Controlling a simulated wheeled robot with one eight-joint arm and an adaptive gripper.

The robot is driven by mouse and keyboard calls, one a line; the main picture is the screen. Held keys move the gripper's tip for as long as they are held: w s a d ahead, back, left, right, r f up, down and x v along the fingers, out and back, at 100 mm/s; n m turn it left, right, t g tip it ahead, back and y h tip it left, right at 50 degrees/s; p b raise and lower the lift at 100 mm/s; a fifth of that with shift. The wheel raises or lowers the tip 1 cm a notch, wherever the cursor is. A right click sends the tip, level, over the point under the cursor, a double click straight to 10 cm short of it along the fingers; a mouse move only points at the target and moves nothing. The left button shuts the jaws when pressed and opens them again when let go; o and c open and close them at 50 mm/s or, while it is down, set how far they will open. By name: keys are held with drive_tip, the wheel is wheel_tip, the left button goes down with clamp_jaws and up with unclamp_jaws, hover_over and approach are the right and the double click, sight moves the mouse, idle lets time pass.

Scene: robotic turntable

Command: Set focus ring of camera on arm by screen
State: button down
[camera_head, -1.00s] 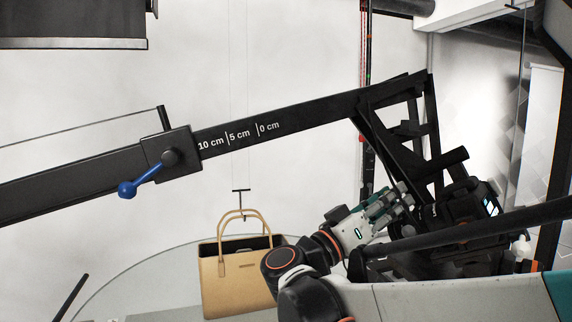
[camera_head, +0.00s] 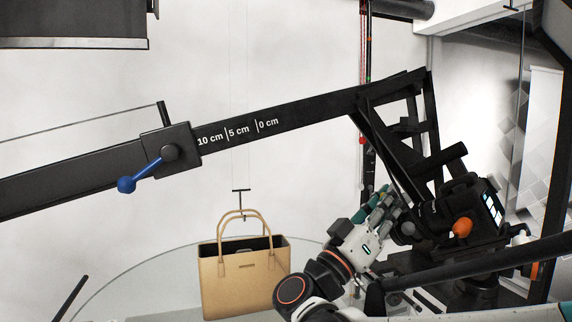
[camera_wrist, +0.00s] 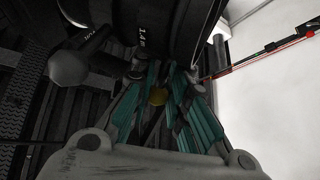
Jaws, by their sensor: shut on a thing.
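The black camera (camera_head: 470,205) is mounted on the black boom arm (camera_head: 300,110) at the right of the head view, its small lit screen facing right. Its lens (camera_head: 432,215) points left; in the wrist view the large black lens barrel (camera_wrist: 150,25) fills the top. My gripper (camera_head: 380,200) is at the lens's left side. In the wrist view its teal fingers (camera_wrist: 159,90) are shut on a small yellow knob (camera_wrist: 158,96) below the lens; the fingers partly hide it. A grey knob (camera_wrist: 68,68) stands to the left. An orange knob (camera_head: 462,227) shows beside the camera body.
A slider with a blue handle (camera_head: 145,175) sits on the boom arm. Black bars (camera_head: 500,250) run close to my arm at the lower right.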

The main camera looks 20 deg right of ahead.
drive_tip(key=c, duration=1.8)
unclamp_jaws()
drive_tip(key=shift+s+a+f, duration=0.1)
drive_tip(key=shift+s+f, duration=0.1)
drive_tip(key=shift+s, duration=0.05)
drive_tip(key=shift+o, duration=0.5)
drive_tip(key=shift+w+a, duration=0.1)
drive_tip(key=shift+w, duration=0.05)
